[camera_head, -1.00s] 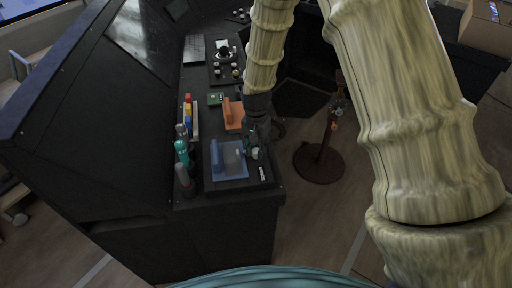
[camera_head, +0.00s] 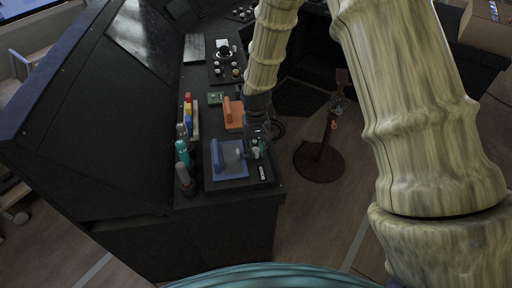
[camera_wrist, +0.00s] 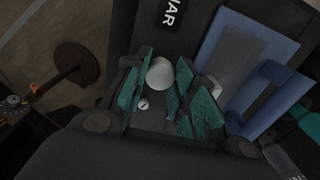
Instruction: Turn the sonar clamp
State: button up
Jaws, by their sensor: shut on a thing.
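The sonar clamp shows in the wrist view as a white round knob (camera_wrist: 160,73) on a dark panel, beside a label (camera_wrist: 172,12) of which "NAR" is readable. My gripper (camera_wrist: 163,80) has its teal-padded fingers on either side of the knob and is shut on it. A small marked white disc (camera_wrist: 143,104) lies between the fingers, nearer the palm. In the head view, my gripper (camera_head: 257,150) is low over the near end of the dark console, just right of a blue plate with a raised handle (camera_head: 217,154). The fingers largely hide the clamp there.
An orange handled block (camera_head: 232,113) lies behind the blue plate (camera_head: 238,172). Several bottles and markers (camera_head: 183,155) stand along the console's left side. A round-based stand (camera_head: 319,163) is on the floor to the right. A cardboard box (camera_head: 487,25) is at the far right.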

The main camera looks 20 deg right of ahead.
aim_at(257, 150)
dwell(0.3)
jog(key=o, duration=1)
jog(key=shift+d, duration=0.1)
jog(key=shift+o, duration=0.2)
notch_tip(257, 150, up, 12)
